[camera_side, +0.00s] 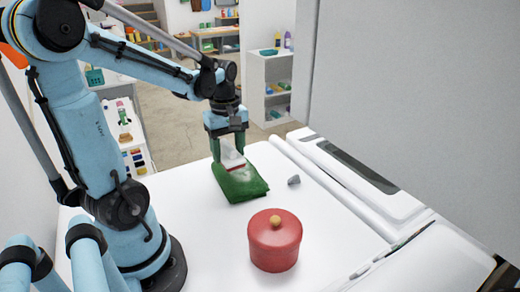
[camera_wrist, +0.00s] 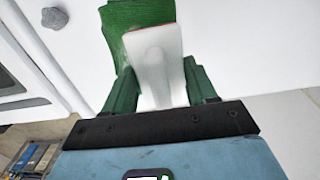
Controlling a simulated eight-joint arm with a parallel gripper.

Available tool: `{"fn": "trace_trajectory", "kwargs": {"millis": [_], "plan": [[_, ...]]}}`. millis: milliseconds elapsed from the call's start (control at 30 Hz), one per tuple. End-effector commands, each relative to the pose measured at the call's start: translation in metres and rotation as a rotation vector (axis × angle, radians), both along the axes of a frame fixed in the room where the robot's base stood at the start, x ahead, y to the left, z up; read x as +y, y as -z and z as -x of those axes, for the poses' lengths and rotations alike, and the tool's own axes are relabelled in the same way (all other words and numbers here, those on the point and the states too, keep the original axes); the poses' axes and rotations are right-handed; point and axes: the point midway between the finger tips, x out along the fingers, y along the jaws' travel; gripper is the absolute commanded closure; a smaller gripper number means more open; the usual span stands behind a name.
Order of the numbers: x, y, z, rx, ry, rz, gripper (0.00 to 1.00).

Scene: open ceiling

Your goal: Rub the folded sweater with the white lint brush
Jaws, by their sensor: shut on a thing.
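The folded sweater (camera_side: 240,184) is a green bundle lying flat on the white table. In the wrist view the sweater (camera_wrist: 122,17) shows beyond the brush. The white lint brush (camera_side: 233,160) has a reddish edge at its lower end. My gripper (camera_side: 229,149) has green fingers and is shut on the lint brush. In the wrist view the brush (camera_wrist: 158,68) sits between the fingers of my gripper (camera_wrist: 160,92) and points toward the sweater. The brush's lower end is over the sweater; I cannot tell whether it touches.
A red lidded pot (camera_side: 274,245) with a tan knob stands in front of the sweater. A small grey stone (camera_side: 294,180) lies to the sweater's right; it also shows in the wrist view (camera_wrist: 54,18). A white raised unit (camera_side: 350,170) borders the table's right side.

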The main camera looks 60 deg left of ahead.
Motion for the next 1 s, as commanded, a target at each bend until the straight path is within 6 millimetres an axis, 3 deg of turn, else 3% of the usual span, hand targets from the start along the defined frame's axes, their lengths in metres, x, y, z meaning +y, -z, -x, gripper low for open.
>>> {"fn": "trace_trajectory", "kwargs": {"millis": [567, 600, 667, 1000], "plan": [[0.0, 0.058, -0.001, 0.0, 0.0, 0.0, 0.72], [0.0, 0.061, -0.005, 0.0, 0.002, 0.0, 0.76], [-0.001, 0.056, -0.01, -0.001, 0.002, 0.0, 0.82], [-0.004, 0.06, -0.041, 0.0, 0.002, 0.0, 0.82]]}}
